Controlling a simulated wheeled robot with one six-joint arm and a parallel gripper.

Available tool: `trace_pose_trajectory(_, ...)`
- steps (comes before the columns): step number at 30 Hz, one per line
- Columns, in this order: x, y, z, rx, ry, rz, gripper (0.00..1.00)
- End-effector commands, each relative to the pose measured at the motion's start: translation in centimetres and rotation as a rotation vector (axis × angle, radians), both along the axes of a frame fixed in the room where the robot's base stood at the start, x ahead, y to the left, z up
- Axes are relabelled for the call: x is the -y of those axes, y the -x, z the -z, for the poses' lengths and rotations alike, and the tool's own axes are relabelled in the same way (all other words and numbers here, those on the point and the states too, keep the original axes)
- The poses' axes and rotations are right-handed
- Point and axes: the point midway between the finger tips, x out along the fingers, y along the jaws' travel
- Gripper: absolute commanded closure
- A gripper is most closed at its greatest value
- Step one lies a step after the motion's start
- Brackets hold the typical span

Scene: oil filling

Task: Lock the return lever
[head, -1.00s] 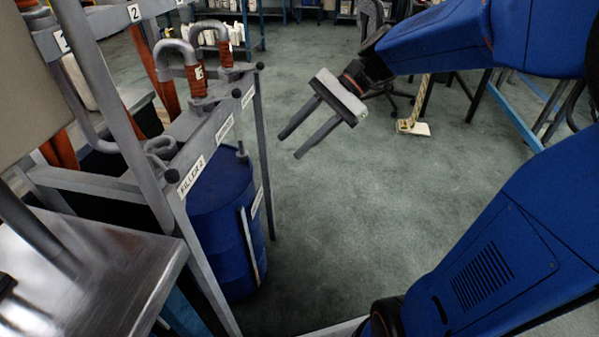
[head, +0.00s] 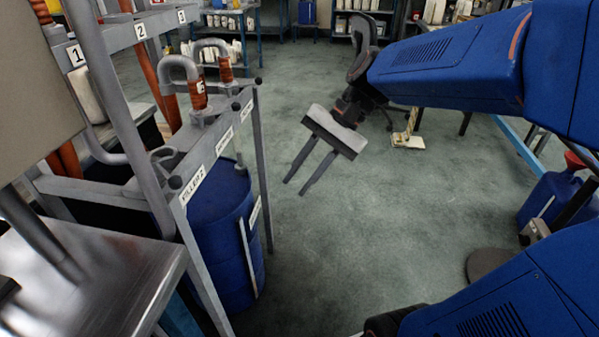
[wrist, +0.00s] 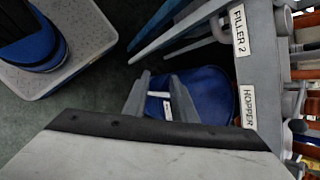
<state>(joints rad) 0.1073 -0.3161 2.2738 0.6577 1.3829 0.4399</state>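The grey frame (head: 212,158) on the left carries a row of labels. The near one reads FILLER 2 (head: 192,185) and the middle one looks like HOPPER (head: 224,141). A third label (head: 246,110) at the far end is too small to read. Dark round knobs (head: 236,106) sit along this rail; I cannot tell which belongs to the return lever. My gripper (head: 295,187) is open and empty, over free floor to the right of the frame, touching nothing. In the wrist view its fingers (wrist: 159,78) show in front of the blue drum, with the HOPPER label (wrist: 248,106) to the right.
A blue drum (head: 222,225) stands under the rail. Bent grey pipes with orange grips (head: 197,95) rise behind it. A metal table (head: 95,285) fills the near left. An office chair (head: 362,60) and a blue container with a red funnel (head: 550,200) stand beyond. The middle floor is clear.

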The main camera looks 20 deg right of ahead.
Motion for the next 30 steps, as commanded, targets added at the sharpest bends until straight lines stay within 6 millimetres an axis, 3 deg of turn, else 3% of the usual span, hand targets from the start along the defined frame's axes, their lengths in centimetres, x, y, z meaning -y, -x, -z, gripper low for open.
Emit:
trace_pose_trajectory(1, 0.0, 0.0, 0.0, 0.0, 0.0, 0.0, 0.89)
trace_pose_trajectory(3, 0.0, 0.0, 0.0, 0.001, 0.0, -0.001, 1.0)
trace_pose_trajectory(11, 0.6, -2.2, -1.7, 0.163, -0.009, -0.162, 1.0)
trace_pose_trajectory(30, 4.1, -12.9, -10.5, 1.023, 0.054, -1.087, 1.0)
